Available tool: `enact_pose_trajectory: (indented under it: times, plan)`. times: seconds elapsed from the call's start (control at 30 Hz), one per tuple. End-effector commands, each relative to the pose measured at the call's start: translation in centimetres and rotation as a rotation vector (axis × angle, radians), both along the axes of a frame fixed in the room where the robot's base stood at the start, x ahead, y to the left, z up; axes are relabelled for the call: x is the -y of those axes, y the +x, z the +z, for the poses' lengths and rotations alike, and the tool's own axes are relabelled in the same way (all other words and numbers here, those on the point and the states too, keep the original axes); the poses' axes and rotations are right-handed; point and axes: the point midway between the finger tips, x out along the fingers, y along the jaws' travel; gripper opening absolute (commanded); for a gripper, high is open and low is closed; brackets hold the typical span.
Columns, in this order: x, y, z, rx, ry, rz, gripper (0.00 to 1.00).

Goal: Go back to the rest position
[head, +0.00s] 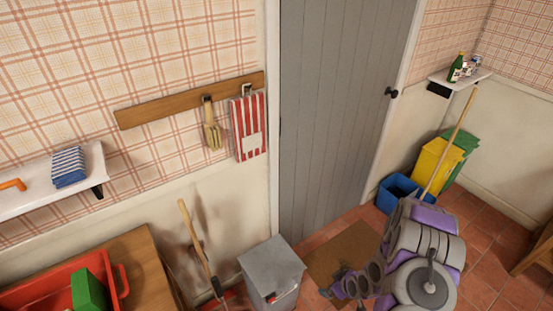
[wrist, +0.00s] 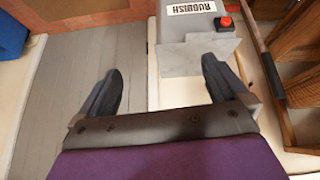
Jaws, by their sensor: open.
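My gripper (head: 345,284) is at the end of my grey and purple arm, low in the head view, over the floor by the brown doormat. It is just right of the grey bin (head: 272,270). In the wrist view my gripper (wrist: 160,82) has its two dark fingers wide apart, with nothing between them. The bin (wrist: 192,27), with a RUBBISH label and a red button, shows beyond the fingertips. No object is held.
A grey door (head: 335,110) stands behind the doormat (head: 342,248). Blue (head: 397,192), yellow (head: 432,165) and green bins stand right, near a leaning pole. A broom (head: 200,245) leans left of the grey bin. A red crate (head: 50,292) sits on a wooden table at lower left.

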Motion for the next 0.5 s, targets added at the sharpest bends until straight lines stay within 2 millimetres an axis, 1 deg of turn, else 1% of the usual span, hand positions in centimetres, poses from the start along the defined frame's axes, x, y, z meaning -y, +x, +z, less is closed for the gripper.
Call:
enact_pose_trajectory:
  times: [0.03, 0.27, 0.37, 0.5]
  plan:
    - [0.5, 0.6, 1.6, -0.012, -0.025, -0.006, 1.00]
    - [2.4, 1.2, 7.7, -0.110, -0.124, -0.060, 1.00]
    - [3.0, 1.2, 10.7, -0.147, -0.160, -0.094, 1.00]
    - [3.5, 0.4, 14.8, -0.202, -0.204, -0.147, 1.00]
